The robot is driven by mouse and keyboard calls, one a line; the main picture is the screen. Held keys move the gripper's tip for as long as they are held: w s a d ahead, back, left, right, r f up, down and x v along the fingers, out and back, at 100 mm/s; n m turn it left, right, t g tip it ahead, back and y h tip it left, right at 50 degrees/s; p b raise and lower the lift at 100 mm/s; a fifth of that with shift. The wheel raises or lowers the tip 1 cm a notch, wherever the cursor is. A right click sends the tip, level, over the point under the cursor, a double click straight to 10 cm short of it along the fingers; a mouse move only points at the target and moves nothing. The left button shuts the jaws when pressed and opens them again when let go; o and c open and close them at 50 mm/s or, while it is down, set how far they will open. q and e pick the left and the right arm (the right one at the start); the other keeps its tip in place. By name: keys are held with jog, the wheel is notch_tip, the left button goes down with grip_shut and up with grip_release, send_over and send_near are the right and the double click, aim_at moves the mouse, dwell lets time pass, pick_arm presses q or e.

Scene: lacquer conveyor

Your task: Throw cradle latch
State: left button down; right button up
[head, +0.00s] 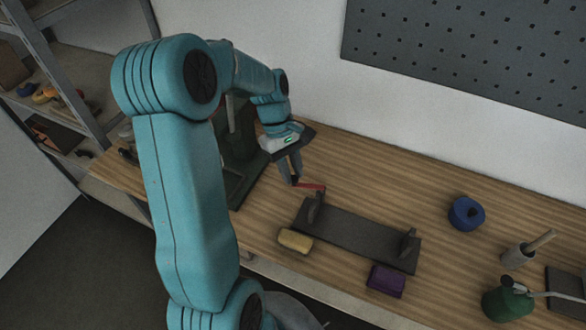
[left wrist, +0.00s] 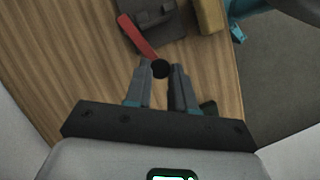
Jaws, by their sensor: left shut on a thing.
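The dark cradle (head: 358,236) lies on the wooden bench, with an upright support near each end; part of it shows at the top of the left wrist view (left wrist: 172,32). A red latch lever (head: 313,187) sticks out from its left support and also shows in the left wrist view (left wrist: 136,36). The lever ends in a black round knob (left wrist: 160,69). My left gripper (head: 295,183) is shut on this knob, its fingertips on either side of it in the left wrist view (left wrist: 161,72). My right gripper is not in view.
A yellow block (head: 295,241) and a purple block (head: 386,281) lie along the cradle's front side. A blue ring-shaped roll (head: 466,213), a grey pot with a handle (head: 518,255) and a green can (head: 508,301) stand to the right. A pegboard (head: 470,50) hangs behind.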

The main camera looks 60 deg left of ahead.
pick_arm(q)
jog(key=shift+f, duration=0.2)
dwell(0.3)
jog(key=c, duration=1.2)
grip_release()
jog(key=shift+o, duration=1.3)
jog(key=shift+w, duration=0.25)
jog(key=shift+s+a+r, duration=0.15)
jog(key=shift+s+r, duration=0.05)
jog(key=shift+r, duration=0.2)
jog(key=v, duration=1.5)
jog(key=shift+w+a+r, duration=0.2)
jog(key=shift+r, duration=0.05)
jog(key=shift+w+f, duration=0.1)
jog(key=shift+w, duration=0.05)
